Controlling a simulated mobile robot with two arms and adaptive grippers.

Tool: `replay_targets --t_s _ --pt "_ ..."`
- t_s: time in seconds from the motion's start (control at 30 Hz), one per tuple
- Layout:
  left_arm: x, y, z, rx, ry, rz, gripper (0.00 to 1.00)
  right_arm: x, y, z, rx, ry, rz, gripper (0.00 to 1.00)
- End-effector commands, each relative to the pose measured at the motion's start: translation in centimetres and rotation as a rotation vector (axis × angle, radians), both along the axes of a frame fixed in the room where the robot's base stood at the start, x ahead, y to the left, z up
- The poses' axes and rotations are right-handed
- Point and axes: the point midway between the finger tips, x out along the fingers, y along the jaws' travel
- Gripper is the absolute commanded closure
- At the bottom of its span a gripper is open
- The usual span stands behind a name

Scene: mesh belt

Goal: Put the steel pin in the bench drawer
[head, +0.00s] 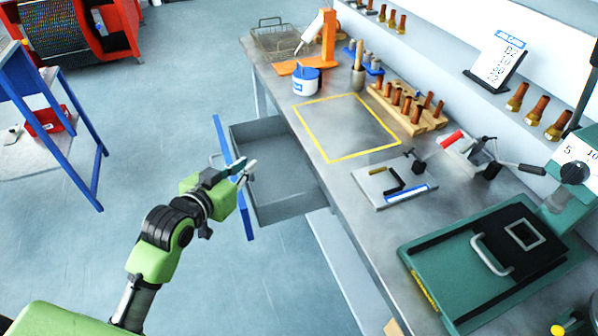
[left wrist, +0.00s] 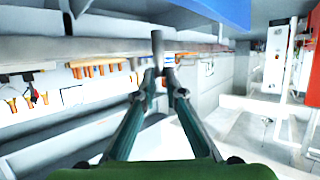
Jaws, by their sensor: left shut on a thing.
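My left gripper (head: 243,170) is shut on the steel pin (left wrist: 158,47). In the left wrist view the grey pin stands out beyond the fingertips (left wrist: 165,82); in the head view it is small and hard to make out. The bench drawer (head: 277,143) is pulled open from the workbench, with a grey tray and a blue front panel (head: 222,140). In the head view my gripper overlaps the blue front and its tips lie over the near part of the drawer. The visible drawer floor looks empty. My right gripper is not in view.
The workbench top (head: 345,180) holds a yellow taped square, a wooden block of pegs (head: 407,108), a blue-white tub (head: 306,81), a wire basket (head: 284,42) and a green machine (head: 490,262). A blue table (head: 40,90) stands left. Floor left of the drawer is clear.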

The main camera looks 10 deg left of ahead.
Motion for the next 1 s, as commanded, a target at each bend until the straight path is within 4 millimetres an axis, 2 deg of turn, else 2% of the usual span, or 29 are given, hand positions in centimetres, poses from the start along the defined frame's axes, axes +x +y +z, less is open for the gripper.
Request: replay_targets --t_s 0.13,0.37,0.5,0.7,0.8,1.0 --pt "1.5 0.2 0.1 0.002 -0.006 0.079 1.00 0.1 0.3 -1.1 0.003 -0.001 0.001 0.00" --pt "3.3 -0.3 0.1 -0.001 0.000 0.125 1.00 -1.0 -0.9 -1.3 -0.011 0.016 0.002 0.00" --pt "6.0 -1.8 -1.2 -0.002 0.002 0.124 1.00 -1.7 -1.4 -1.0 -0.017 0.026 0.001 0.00" --pt "10.3 -4.2 -3.4 -0.001 0.002 0.123 1.00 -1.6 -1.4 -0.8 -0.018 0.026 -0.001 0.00" --pt "11.6 -4.9 -5.7 0.001 0.005 0.123 1.00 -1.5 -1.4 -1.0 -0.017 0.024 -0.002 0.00" --pt "13.6 -5.9 -8.3 0.001 0.002 0.123 1.00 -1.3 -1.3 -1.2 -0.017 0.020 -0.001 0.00"
